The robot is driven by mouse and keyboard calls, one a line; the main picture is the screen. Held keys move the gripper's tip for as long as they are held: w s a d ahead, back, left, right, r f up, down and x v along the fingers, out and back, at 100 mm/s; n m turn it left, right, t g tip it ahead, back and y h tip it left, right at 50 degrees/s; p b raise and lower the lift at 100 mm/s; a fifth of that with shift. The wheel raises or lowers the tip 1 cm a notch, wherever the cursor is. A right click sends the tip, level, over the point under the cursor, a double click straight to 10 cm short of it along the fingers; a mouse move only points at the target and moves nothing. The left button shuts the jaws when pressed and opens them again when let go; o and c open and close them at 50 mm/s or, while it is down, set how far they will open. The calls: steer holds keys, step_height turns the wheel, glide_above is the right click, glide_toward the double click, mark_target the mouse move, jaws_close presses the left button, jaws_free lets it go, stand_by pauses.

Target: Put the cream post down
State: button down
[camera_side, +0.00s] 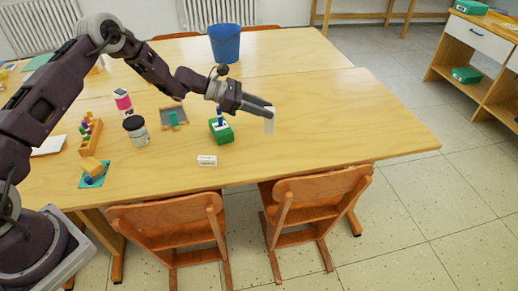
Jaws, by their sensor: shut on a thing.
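My gripper (268,109) is at the right of the group of objects, low over the wooden table (350,110). It is shut on a small pale upright piece, the cream post (269,125), which hangs down from the fingertips. I cannot tell whether the post's lower end touches the table. A green block (222,136) with blue and white pieces on it stands just left of the gripper.
A white eraser-like block (207,161) lies near the front edge. A grey tray with a green piece (174,118), a jar (136,131) and a pink-and-white bottle (123,102) stand left. A blue bucket (225,44) stands behind. The table's right part is clear. Two chairs (318,199) stand in front.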

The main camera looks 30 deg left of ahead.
steer(key=a+f, duration=0.1)
steer(key=f, duration=0.2)
steer(key=a+f+n+t+y, duration=0.1)
steer(key=f, duration=0.3)
steer(key=w+a+f+n, duration=0.1)
steer(key=a+f, duration=0.1)
steer(key=f, duration=0.1)
steer(key=shift+f+t, duration=0.15)
steer(key=shift+t, duration=0.15)
steer(key=shift+f, duration=0.15)
steer(key=c, duration=1.1)
jaws_free()
